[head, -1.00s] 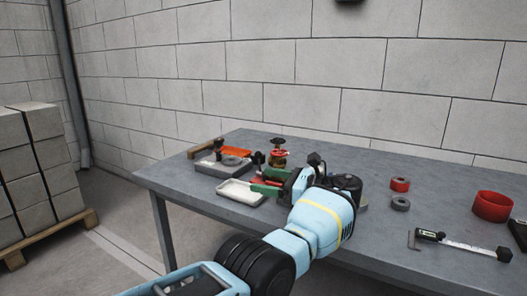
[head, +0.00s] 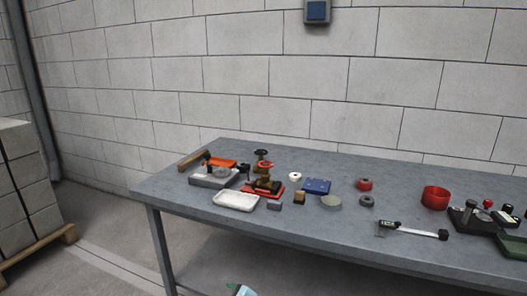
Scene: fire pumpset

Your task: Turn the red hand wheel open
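The red hand wheel (head: 265,164) sits on top of a small brass valve (head: 264,176) near the left part of the table. The valve stands upright on a red base (head: 262,190). A second, dark hand wheel (head: 262,153) shows just behind and above the red one. The red wheel is small here, and its turn angle cannot be read. A small light blue piece of my arm shows at the bottom edge, below the table front and well apart from the valve. No fingers of either gripper show.
Boxes on a pallet (head: 40,253) stand left. The table's front middle is clear.

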